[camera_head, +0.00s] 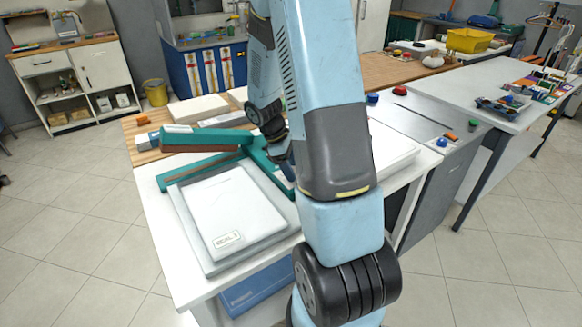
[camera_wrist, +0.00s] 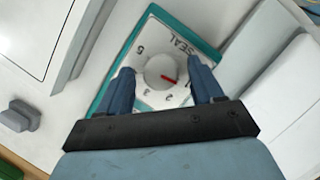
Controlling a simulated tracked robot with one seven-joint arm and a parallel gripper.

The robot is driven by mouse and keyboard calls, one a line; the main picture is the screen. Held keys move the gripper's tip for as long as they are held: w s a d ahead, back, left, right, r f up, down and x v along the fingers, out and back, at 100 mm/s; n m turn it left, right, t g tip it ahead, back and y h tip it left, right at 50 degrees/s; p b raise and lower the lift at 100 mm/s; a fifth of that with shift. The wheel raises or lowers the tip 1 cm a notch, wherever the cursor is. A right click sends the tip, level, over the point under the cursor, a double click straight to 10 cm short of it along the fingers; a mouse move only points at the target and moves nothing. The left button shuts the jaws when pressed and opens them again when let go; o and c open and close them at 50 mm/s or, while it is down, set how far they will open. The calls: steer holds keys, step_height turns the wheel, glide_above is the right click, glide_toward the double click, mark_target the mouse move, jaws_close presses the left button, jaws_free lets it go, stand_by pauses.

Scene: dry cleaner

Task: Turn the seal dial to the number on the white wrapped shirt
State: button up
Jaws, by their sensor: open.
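The white wrapped shirt (camera_head: 232,205) lies flat on a grey tray left of my arm in the head view. Its small label (camera_head: 228,239) seems to read SEAL 1, though the print is small. In the wrist view, the round pale seal dial (camera_wrist: 155,68) sits on a white plate with a teal edge, marked SEAL and numbers. Its red pointer aims to the lower right, between the 2 and a mark partly hidden by the right finger. My gripper (camera_wrist: 163,86) is open, its fingers on either side of the dial; contact cannot be told.
The teal sealer (camera_head: 205,140) stands behind the shirt. Another white package (camera_head: 394,150) lies right of my arm. In the wrist view, a white block (camera_wrist: 292,95) is close on the right and a small grey piece (camera_wrist: 20,115) lies at left.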

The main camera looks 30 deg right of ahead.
steer(key=shift+c, duration=0.5)
steer(key=c, duration=0.9)
steer(key=shift+m, duration=0.3)
steer(key=m, duration=0.2)
steer(key=m+g+y, duration=0.1)
steer(key=m, duration=0.1)
steer(key=shift+w+d+y, duration=0.1)
steer(key=shift+d+y, duration=0.05)
steer(key=shift+y, duration=0.15)
steer(key=m, duration=0.2)
steer(key=m+y, duration=0.1)
steer(key=m, duration=0.1)
steer(key=shift+d+m+y, duration=0.1)
steer(key=shift+m+y, duration=0.2)
steer(key=shift+m, duration=0.1)
steer(key=m+y, duration=0.1)
steer(key=m, duration=0.1)
steer(key=m+y, duration=0.1)
steer(key=m, duration=0.2)
steer(key=shift+d, duration=0.15)
steer(key=m+t+y, duration=0.1)
steer(key=m, duration=0.4)
steer(key=shift+m+y, duration=0.3)
